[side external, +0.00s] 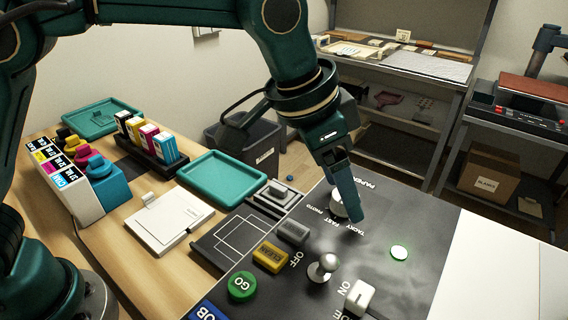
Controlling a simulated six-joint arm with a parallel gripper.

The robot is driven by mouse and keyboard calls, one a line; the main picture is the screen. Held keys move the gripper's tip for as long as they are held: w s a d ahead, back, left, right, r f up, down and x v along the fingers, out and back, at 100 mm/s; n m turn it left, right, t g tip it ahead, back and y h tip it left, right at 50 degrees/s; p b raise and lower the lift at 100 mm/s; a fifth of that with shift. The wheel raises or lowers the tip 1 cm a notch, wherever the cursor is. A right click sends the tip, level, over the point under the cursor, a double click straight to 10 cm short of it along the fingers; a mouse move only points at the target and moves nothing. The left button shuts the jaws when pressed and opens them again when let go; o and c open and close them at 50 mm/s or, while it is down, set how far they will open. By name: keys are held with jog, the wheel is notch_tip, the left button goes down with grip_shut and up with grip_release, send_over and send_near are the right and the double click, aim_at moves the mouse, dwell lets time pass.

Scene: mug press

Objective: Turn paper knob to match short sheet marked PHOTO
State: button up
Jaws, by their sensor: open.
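The white paper knob (337,204) sits on the dark control panel (418,225), with PHOTO, FAST and TACKY printed around its near side and PAPER behind it. My gripper (352,212) points down at the knob, its teal finger in front of the knob's right part. The jaws are open; the far finger is hidden. I cannot tell whether they straddle or touch the knob. The knob's pointer is hidden, so its setting cannot be read.
Near the knob are a silver ball-topped lever (323,267), a white switch (358,297), a green GO button (242,286), a yellow CLEAN button (271,256) and a lit green lamp (399,252). Teal trays (222,178) and ink cartridges (150,140) stand left. A white surface (500,262) lies right.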

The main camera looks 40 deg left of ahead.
jog(key=shift+w+d+f, duration=0.1)
jog(key=shift+f, duration=0.2)
grip_shut()
jog(key=shift+m, duration=0.3)
jog(key=m+g+h, duration=0.1)
jog(key=m, duration=0.3)
jog(key=shift+w, duration=0.15)
jog(key=shift+w+m+g+h, duration=0.15)
jog(key=shift+m+g, duration=0.45)
jog(key=shift+m, duration=0.75)
jog(key=shift+m+g+h, duration=0.25)
jog(key=shift+m+g, duration=0.35)
jog(key=shift+m, duration=0.75)
